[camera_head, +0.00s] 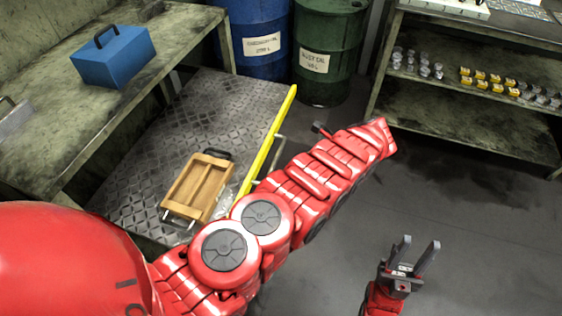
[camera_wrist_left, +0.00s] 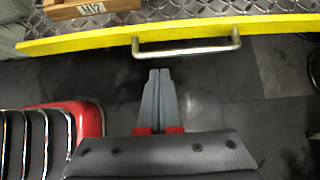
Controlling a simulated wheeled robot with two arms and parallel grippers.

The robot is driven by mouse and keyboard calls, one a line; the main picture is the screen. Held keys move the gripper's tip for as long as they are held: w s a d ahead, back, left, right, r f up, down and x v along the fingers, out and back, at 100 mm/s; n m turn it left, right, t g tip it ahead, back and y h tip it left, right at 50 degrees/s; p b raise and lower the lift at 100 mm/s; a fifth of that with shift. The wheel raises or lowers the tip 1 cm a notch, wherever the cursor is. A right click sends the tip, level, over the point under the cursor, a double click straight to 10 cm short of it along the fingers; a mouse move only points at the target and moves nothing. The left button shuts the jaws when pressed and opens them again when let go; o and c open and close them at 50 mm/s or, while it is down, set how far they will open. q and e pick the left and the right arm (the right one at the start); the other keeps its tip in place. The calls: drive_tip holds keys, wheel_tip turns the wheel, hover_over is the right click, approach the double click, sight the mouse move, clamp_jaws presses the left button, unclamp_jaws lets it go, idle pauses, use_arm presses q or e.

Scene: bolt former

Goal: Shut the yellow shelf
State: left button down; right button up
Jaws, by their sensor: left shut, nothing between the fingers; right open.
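The yellow shelf is a pulled-out diamond-plate drawer (camera_head: 150,130) with a yellow front edge (camera_head: 268,140); that edge also spans the left wrist view (camera_wrist_left: 90,41). Its metal bar handle (camera_wrist_left: 187,50) faces outward, partly covered by my left arm in the head view. My left gripper (camera_wrist_left: 158,72) is shut and empty, its fingertips just short of the handle in the left wrist view; contact with the shelf cannot be told. In the head view it is hidden behind the arm. My right gripper (camera_head: 419,244) is open and empty over the floor at lower right.
A wooden crate (camera_head: 186,192) sits on the shelf. A blue toolbox (camera_head: 113,57) stands on the bench at left. Blue (camera_head: 258,50) and green (camera_head: 327,55) barrels stand behind. A rack (camera_head: 460,115) with small parts is at right. Floor at right is clear.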

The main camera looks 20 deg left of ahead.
use_arm(q)
drive_tip(key=x, duration=0.9)
drive_tip(key=shift+s+a+f+b, duration=0.1)
drive_tip(key=shift+s+f+b, duration=0.1)
drive_tip(key=shift+b, duration=0.1)
drive_tip(key=a+p, duration=0.1)
drive_tip(key=a, duration=0.2)
drive_tip(key=shift+w+a, duration=0.2)
drive_tip(key=shift+a, duration=0.5)
